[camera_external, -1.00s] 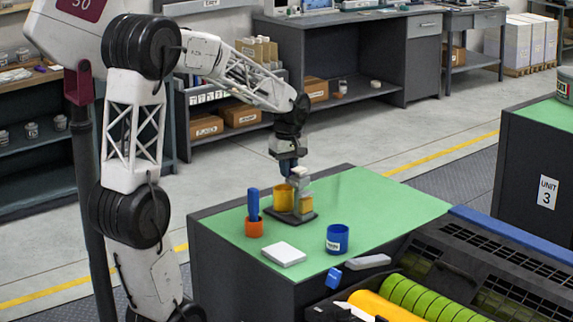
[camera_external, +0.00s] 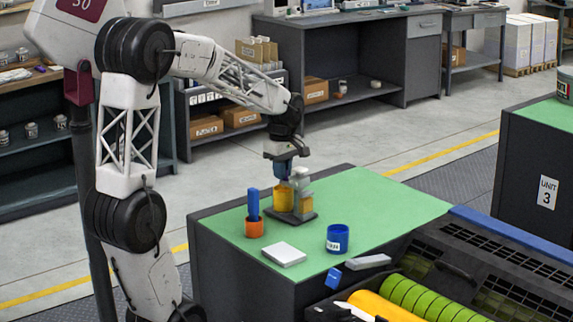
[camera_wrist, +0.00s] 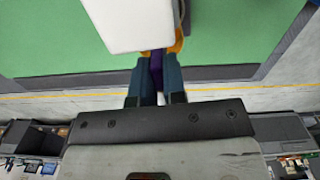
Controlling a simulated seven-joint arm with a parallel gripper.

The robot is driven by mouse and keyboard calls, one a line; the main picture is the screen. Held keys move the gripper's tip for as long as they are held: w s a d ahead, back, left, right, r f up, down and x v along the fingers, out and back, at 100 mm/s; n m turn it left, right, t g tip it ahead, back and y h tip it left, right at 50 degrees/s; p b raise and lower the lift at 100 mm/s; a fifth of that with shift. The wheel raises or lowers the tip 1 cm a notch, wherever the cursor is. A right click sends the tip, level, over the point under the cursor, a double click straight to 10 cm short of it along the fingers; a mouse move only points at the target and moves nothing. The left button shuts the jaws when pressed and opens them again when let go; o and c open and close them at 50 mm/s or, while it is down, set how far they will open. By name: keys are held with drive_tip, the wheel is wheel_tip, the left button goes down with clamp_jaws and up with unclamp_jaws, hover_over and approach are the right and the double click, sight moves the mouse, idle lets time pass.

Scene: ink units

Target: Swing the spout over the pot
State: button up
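My gripper (camera_external: 284,172) points down just above the yellow pot (camera_external: 284,201), left of a grey dispenser (camera_external: 301,182) with a yellowish lower part. Pot and dispenser stand on a dark base plate (camera_external: 307,216) on the green bench top. In the wrist view my gripper (camera_wrist: 156,68) has a narrow purple piece (camera_wrist: 157,72) between its two dark blue fingers. This may be the spout, but I cannot tell whether the fingers press on it. A white block-like part (camera_wrist: 130,25) covers most of the pot there; only an orange-yellow edge (camera_wrist: 178,42) shows.
An orange cup (camera_external: 254,229) with a blue stick, a white slab (camera_external: 284,254) and a blue labelled cup (camera_external: 337,239) stand on the bench. A grey bar (camera_external: 368,262) lies near the front edge. The right part of the green top (camera_external: 390,200) is clear.

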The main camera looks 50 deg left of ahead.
drive_tip(key=o, duration=0.5)
drive_tip(key=shift+c, duration=0.2)
drive_tip(key=shift+r, duration=3.9)
drive_tip(key=s+d+f+m+t, duration=0.1)
drive_tip(key=s+d+f+m, duration=0.2)
drive_tip(key=s+d+m, duration=0.6)
drive_tip(key=s+d+f+m+t, duration=0.1)
drive_tip(key=s+d+f+m, duration=0.2)
drive_tip(key=s+d+m, duration=0.6)
drive_tip(key=shift+s+f+m+t, duration=0.35)
drive_tip(key=shift+s+m, duration=0.35)
drive_tip(key=shift+s, duration=0.8)
